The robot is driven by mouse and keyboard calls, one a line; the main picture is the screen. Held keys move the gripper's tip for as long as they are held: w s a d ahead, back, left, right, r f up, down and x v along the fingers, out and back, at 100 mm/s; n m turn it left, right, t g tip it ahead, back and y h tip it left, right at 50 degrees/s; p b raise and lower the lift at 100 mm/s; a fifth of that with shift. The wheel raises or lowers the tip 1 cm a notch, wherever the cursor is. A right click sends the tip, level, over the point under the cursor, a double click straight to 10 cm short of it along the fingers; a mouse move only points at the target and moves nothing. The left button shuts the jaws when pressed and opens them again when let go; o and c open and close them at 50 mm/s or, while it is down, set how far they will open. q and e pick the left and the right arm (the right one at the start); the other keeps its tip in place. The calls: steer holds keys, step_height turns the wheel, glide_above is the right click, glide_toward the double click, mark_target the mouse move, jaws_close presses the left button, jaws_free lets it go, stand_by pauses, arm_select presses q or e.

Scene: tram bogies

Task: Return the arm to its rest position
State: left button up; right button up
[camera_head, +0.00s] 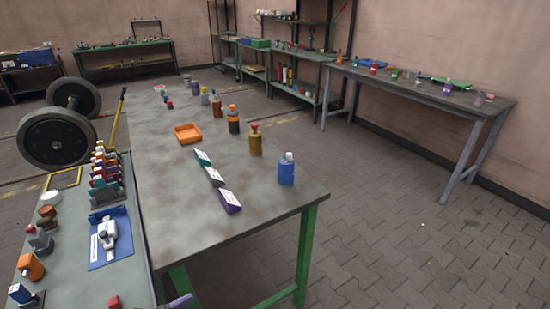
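Neither of my arms nor either gripper can be made out in the head view. A small grey-purple piece (181,301) is cut off by the bottom edge, and I cannot tell what it is. The long grey-topped table (250,222) with green legs fills the middle. Bottles stand along its right side, among them a blue one (287,170) and a yellow-brown one (255,141). An orange tray (187,134) and several small wedge-shaped labelled blocks (213,177) lie on it.
A lower bench (130,275) on the left holds a blue tray (110,251) with a grey-white device, and several small parts. A wheelset (57,138) stands beyond it. Another table (430,92) stands along the right wall. The paved floor (420,220) at right is clear.

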arm_select(q)
steer(key=s+a+r+n+t+y+p, duration=0.1)
steer(key=a+r+n+t+y+p, duration=0.3)
steer(key=n, duration=0.6)
steer(key=s+d+r+n+t+y+b, duration=0.1)
steer(key=n+t+y, duration=0.3)
steer(key=n, duration=0.5)
steer(key=s+a+f+n+g+y+p, duration=0.35)
steer(key=s+n+g+y, duration=0.35)
steer(key=n, duration=0.8)
steer(key=s+d+f+n+g+h+p, duration=0.1)
steer(key=s+d+n+g+p, duration=0.2)
steer(key=s+n+g, duration=0.4)
steer(key=s+d+f+n+g+h+p, duration=0.1)
steer(key=s+d+f+n+g+p, duration=0.2)
steer(key=s, duration=0.7)
step_height(320, 180, up, 37)
steer(key=n+p, duration=0.1)
steer(key=p, duration=3.5)
steer(key=shift+w+a, duration=0.15)
steer(key=shift+w, duration=0.15)
steer(key=shift+r, duration=0.1)
